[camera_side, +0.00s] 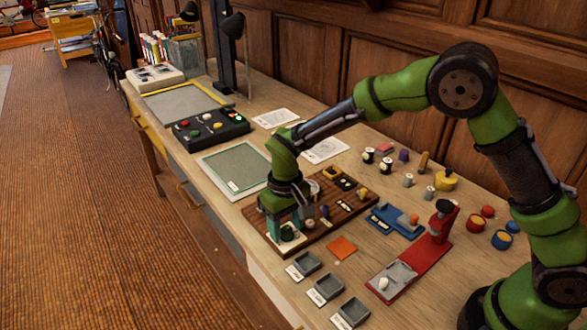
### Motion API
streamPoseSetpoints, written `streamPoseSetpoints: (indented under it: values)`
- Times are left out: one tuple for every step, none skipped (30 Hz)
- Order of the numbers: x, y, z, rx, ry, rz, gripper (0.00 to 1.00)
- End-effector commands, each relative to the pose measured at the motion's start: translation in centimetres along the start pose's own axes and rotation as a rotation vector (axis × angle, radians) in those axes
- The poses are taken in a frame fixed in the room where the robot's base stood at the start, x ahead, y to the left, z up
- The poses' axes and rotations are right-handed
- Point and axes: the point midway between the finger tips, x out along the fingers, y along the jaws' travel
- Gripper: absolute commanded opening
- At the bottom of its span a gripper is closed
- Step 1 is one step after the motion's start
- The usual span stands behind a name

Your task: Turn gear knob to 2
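A dark green round knob (288,233) sits on a white square plate (292,246) at the near-left corner of a brown wooden board (324,230). It may be the gear knob; no number marks can be read at this size. My gripper (287,222) points down over this plate, with its teal fingers apart and low, close around or just behind the knob. I cannot tell whether the fingers touch it. The fingers and my wrist hide part of the plate and the board behind it.
Other small controls stand on the board, including a yellow one (331,173). Three grey trays (307,263) lie at the near edge. A blue board (396,222) and a red device (425,250) are to the right. A green-framed panel (234,167) lies left.

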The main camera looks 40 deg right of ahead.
Motion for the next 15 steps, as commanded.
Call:
streamPoseSetpoints:
  values:
    - [0.0,0.0,0.0,0.0,0.0,0.0,0.55]
    - [0.0,0.0,0.0,0.0,0.0,0.0,0.55]
    - [0.0,0.0,0.0,0.0,0.0,0.0,0.55]
    - [0.1,0.0,0.0,0.0,0.0,0.0,0.55]
    - [0.0,0.0,0.0,0.0,0.0,0.0,0.55]
    - [-0.1,0.0,0.0,0.0,0.0,0.0,0.55]
    - [-0.2,0.0,0.0,0.0,0.0,0.0,0.55]
    - [-0.3,0.0,0.0,0.0,0.001,0.0,0.55]
    - [-0.7,0.0,0.0,0.0,0.001,0.0,0.55]
    - [-1.1,0.0,-0.1,0.0,0.002,-0.001,0.55]
    - [-1.5,0.0,-0.1,0.0,0.003,-0.001,0.55]
    - [-2.2,0.0,-0.1,0.0,0.004,-0.002,0.55]
    - [-2.8,0.0,-0.1,-0.001,0.004,-0.002,0.55]
    - [-3.4,0.0,-0.1,-0.001,0.005,-0.001,0.55]
    - [-4.4,-0.1,-0.1,0.0,0.005,-0.002,0.55]
